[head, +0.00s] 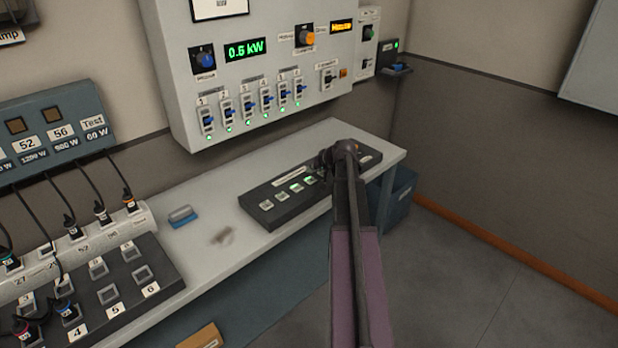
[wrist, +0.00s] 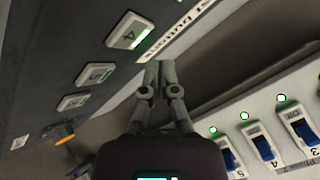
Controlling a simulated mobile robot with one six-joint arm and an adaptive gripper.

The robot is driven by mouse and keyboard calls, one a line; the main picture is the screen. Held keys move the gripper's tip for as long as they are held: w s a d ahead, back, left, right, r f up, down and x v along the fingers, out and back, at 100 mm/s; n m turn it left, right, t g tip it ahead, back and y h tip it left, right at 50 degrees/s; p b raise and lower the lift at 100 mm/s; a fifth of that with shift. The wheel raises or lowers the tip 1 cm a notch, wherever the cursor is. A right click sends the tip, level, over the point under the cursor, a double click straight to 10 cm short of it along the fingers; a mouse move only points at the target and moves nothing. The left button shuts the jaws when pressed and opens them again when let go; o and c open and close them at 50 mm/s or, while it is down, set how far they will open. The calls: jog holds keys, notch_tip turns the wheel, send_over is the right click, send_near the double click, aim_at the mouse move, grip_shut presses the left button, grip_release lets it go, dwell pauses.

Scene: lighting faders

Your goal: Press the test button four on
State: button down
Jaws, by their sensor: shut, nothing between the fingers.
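The test button box (head: 290,210) is a dark panel lying on the bench, with a row of square buttons and a white label strip. In the head view two of its buttons (head: 297,187) glow green; their numbers are too small to read there. In the wrist view the button marked 4 (wrist: 127,32) has a bright green edge. My gripper (wrist: 160,68) is shut and empty, its fingertips apart from button 4, a little below and right of it in the picture. In the head view my arm and gripper cover the right part of the box.
The wall panel (head: 180,95) has blue faders with green lights, which also show in the wrist view (wrist: 262,148). A blue-grey block (head: 183,216) lies on the bench. A numbered socket board (head: 120,265) stands at the left.

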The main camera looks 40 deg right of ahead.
aim_at(277, 200)
jog(key=shift+r+p, duration=1.8)
jog(key=shift+r, duration=0.25)
jog(key=shift+a, duration=0.1)
jog(key=shift+a, duration=0.2)
jog(key=a+g, duration=0.1)
jog(key=a, duration=0.4)
jog(key=a+f+n, duration=0.1)
jog(key=a, duration=0.3)
jog(key=a+f+n+g+y, duration=0.1)
jog(key=a, duration=0.4)
jog(key=shift+s+a+f+g, duration=0.2)
jog(key=shift+s+a+g, duration=0.05)
jog(key=shift+a+g, duration=0.05)
jog(key=s+a+f+n+g, duration=0.1)
jog(key=s+a, duration=0.1)
jog(key=a, duration=0.4)
jog(key=s+a+n+g, duration=0.1)
jog(key=s+a, duration=0.2)
jog(key=a, duration=0.4)
jog(key=s+a+f+n+g, duration=0.1)
jog(key=s+a+g, duration=0.1)
jog(key=a, duration=0.4)
jog(key=shift+s+a+f+h, duration=0.3)
jog(key=shift+s+a+f, duration=0.05)
jog(key=shift+a, duration=0.05)
jog(key=s+a+n+g+h, duration=0.2)
jog(key=s+a, duration=0.6)
jog(key=a, duration=0.1)
jog(key=shift+f, duration=0.3)
